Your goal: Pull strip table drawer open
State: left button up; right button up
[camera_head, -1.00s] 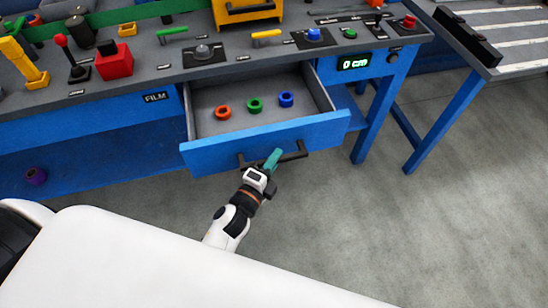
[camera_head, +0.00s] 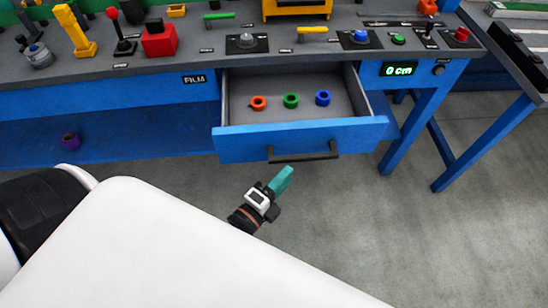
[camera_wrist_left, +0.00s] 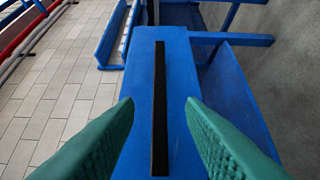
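The blue strip table drawer (camera_head: 300,141) stands pulled out from the table, its grey inside in view. It holds an orange ring (camera_head: 258,103), a green ring (camera_head: 291,101) and a blue ring (camera_head: 323,98). Its black handle (camera_head: 303,153) is on the front. My left gripper (camera_head: 281,180) is below and in front of the handle, apart from it. In the left wrist view its two green fingers are spread wide, with the blue drawer front (camera_wrist_left: 185,60) and the black handle bar (camera_wrist_left: 160,100) between and beyond them. My right gripper is not in view.
The blue workbench (camera_head: 100,69) carries several levers, buttons and a red block (camera_head: 159,40). A purple ring (camera_head: 71,141) lies on the lower shelf at left. A display (camera_head: 398,69) reads 0 cm. Grey floor (camera_head: 390,240) is free in front.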

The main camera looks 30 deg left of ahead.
pick_arm(q)
jog(key=s, duration=0.3)
jog(key=shift+s+a, duration=0.3)
jog(key=shift+a, duration=0.05)
jog(key=s+f+n+g+y+p, duration=0.1)
jog(key=s+f+n+g, duration=0.25)
jog(key=f, duration=0.55)
jog(key=s+f+n+g+p, duration=0.2)
jog(key=f+n, duration=0.2)
jog(key=f, duration=0.4)
jog(key=s+f+n+g+y+p, duration=0.1)
jog(key=s+f+n+g, duration=0.2)
jog(key=f, duration=0.6)
jog(key=s+a+f+n+g+p, duration=0.1)
jog(key=s+a+f+n+g, duration=0.1)
jog(key=s, duration=0.3)
jog(key=s+a+f+n+g+y+p, duration=0.1)
jog(key=s+a+f+n+g, duration=0.1)
jog(key=s+f, duration=0.3)
jog(key=s+a+f+n+g+p, duration=0.1)
jog(key=s+a+f+n+g, duration=0.2)
jog(key=s, duration=0.4)
jog(key=shift+s+f+g, duration=0.25)
jog(key=shift+f+g, duration=0.25)
jog(key=shift+g, duration=0.05)
jog(key=shift+a, duration=0.1)
dwell(1.1)
